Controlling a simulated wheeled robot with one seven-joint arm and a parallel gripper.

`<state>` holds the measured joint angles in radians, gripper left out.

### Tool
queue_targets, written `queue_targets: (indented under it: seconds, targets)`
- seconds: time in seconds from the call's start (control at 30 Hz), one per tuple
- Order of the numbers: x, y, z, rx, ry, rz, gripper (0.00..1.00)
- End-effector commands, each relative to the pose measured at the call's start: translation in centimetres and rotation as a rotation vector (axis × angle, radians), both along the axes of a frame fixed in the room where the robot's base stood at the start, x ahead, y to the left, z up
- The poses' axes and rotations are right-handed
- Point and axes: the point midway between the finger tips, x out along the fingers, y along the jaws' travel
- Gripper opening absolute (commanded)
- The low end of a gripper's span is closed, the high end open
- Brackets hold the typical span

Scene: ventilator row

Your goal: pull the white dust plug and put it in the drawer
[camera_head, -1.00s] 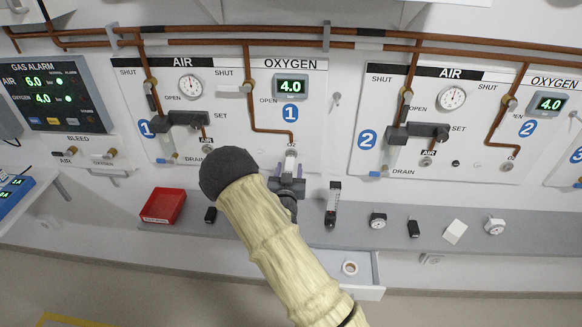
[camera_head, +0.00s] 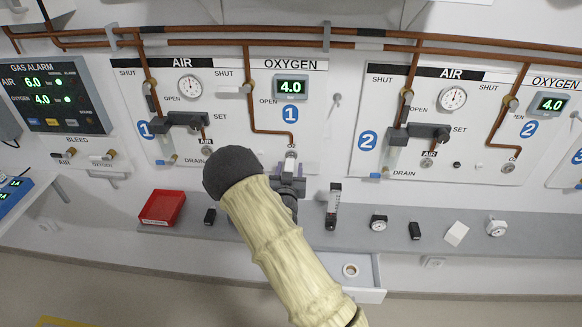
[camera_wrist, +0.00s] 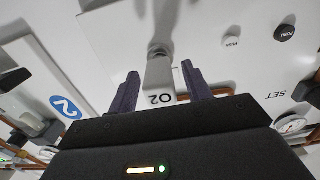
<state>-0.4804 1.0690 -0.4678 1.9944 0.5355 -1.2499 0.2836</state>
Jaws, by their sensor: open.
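The white dust plug (camera_head: 291,156) appears as a pale block at the O2 outlet of oxygen panel 1. In the wrist view the pale plug (camera_wrist: 159,74) lies between my finger tips, with a round end beyond it. My gripper (camera_head: 288,180) is open in front of that outlet, and it also shows in the wrist view (camera_wrist: 160,88) with a finger on each side. A gap shows on both sides of the plug there. The drawer (camera_head: 372,295) stands open below the shelf, partly behind my arm, with a white ring (camera_head: 350,270) inside.
A red tray (camera_head: 162,207) and small devices stand on the grey shelf (camera_head: 285,222). A flowmeter (camera_head: 333,206) is right of my gripper. White (camera_wrist: 230,42) and black (camera_wrist: 285,32) PUSH buttons sit on the panel. My arm hides part of the shelf.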

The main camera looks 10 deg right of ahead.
Motion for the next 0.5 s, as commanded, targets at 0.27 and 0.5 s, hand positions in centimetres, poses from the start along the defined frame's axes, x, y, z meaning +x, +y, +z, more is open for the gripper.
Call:
queue_targets:
  seconds: [0.27,0.5]
  targets:
    - [0.00,0.01,0.03,0.000,0.000,0.000,0.14]
    - [-0.01,0.00,0.05,0.001,-0.001,0.000,0.00]
